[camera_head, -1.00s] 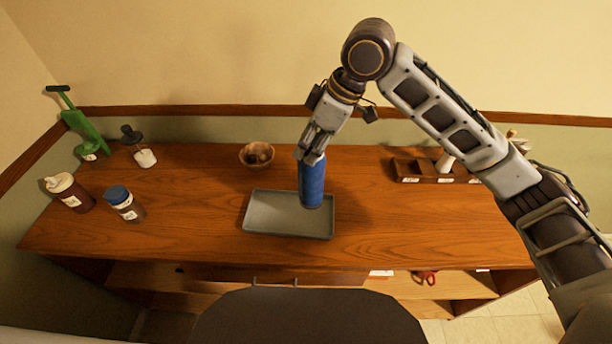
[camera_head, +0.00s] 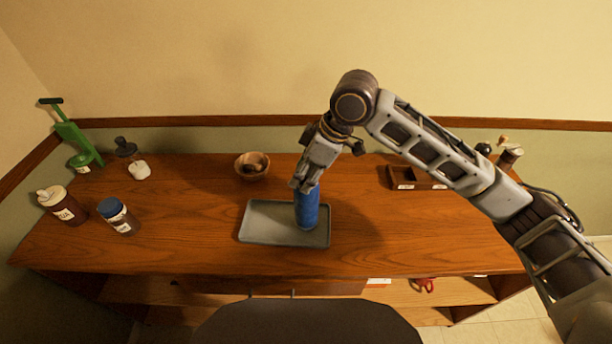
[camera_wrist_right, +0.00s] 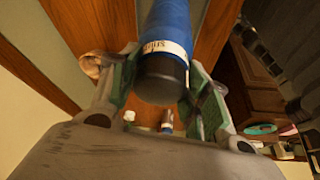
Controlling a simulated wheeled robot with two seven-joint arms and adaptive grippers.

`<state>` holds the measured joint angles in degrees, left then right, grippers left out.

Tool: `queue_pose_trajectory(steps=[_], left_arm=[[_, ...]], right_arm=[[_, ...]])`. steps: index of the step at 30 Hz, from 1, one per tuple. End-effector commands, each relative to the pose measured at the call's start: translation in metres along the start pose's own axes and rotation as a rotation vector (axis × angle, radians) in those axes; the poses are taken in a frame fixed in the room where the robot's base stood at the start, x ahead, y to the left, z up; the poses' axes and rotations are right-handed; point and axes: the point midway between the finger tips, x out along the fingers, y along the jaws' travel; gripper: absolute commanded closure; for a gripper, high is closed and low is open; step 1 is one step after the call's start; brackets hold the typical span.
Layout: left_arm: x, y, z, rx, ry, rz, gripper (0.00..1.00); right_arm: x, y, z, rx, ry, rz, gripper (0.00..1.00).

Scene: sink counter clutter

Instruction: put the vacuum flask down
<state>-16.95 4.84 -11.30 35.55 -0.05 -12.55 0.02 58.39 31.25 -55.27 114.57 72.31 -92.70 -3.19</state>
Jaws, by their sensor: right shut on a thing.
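The vacuum flask (camera_head: 307,209) is a blue cylinder, upright over the right part of a grey tray (camera_head: 262,239) in the head view. Its base appears to be at the tray's surface, but I cannot tell whether it touches. My right gripper (camera_head: 304,184) is shut on the flask's upper end, coming from above. In the right wrist view the flask (camera_wrist_right: 168,35), with a white label band and dark end, sits between the two fingers of the gripper (camera_wrist_right: 160,95). My left gripper is not in view.
A wooden bowl (camera_head: 252,166) stands behind the tray. Sauce bottles (camera_head: 62,207), a blue-lidded jar (camera_head: 118,217) and a green item (camera_head: 77,142) are at the left. A wooden box (camera_head: 415,178) is at the right. The counter right of the tray is clear.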

Motion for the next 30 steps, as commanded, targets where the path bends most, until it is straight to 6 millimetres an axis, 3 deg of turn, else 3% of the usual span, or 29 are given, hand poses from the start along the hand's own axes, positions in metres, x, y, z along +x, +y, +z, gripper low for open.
queue_pose_trajectory(steps=[8,18,19,24,30], left_arm=[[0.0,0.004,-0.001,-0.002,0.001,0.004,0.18],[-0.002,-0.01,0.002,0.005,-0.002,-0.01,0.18],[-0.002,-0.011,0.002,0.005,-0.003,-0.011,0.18],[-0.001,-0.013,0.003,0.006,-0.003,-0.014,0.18],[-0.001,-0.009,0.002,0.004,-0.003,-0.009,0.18]], right_arm=[[0.012,0.0,0.005,-0.001,0.003,0.002,0.93],[0.013,0.0,0.006,-0.001,0.002,0.001,0.93],[0.014,0.0,0.006,-0.001,0.0,0.001,0.5],[0.014,0.0,0.006,-0.001,0.0,0.001,0.31],[0.014,0.0,0.006,-0.001,0.0,0.001,0.31]])
